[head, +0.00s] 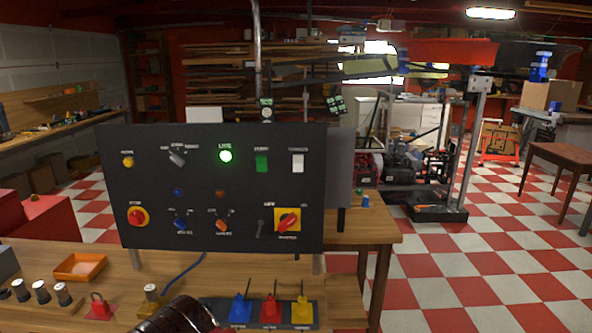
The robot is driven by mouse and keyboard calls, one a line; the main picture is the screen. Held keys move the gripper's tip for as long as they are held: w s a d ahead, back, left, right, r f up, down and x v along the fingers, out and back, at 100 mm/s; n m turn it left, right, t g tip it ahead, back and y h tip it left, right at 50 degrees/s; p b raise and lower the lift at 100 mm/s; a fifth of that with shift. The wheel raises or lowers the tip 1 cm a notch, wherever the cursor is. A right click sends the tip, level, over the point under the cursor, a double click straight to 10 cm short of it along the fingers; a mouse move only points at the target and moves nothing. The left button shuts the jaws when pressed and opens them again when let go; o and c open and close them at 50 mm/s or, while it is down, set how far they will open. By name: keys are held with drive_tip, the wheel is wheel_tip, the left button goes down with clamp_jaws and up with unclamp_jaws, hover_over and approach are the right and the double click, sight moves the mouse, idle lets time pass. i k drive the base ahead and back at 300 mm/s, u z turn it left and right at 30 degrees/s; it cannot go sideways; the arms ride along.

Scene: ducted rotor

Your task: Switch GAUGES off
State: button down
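A black control panel (205,200) stands upright on the wooden bench. I cannot tell which way this switch is set. A red-and-yellow rotary switch (287,221) is below the white one. My gripper's fingers are not in view. A dark rounded part at the bottom edge may belong to my arm.
A red stop button (137,216), a blue knob (181,224) and an orange knob (221,226) sit low on the panel. On the bench in front are an orange tray (80,267), a red padlock-like piece (99,307) and a dark strip with blue, red and yellow pieces (256,313).

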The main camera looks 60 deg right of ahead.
sight(298, 160)
drive_tip(key=i, duration=0.85)
drive_tip(key=u, duration=0.05)
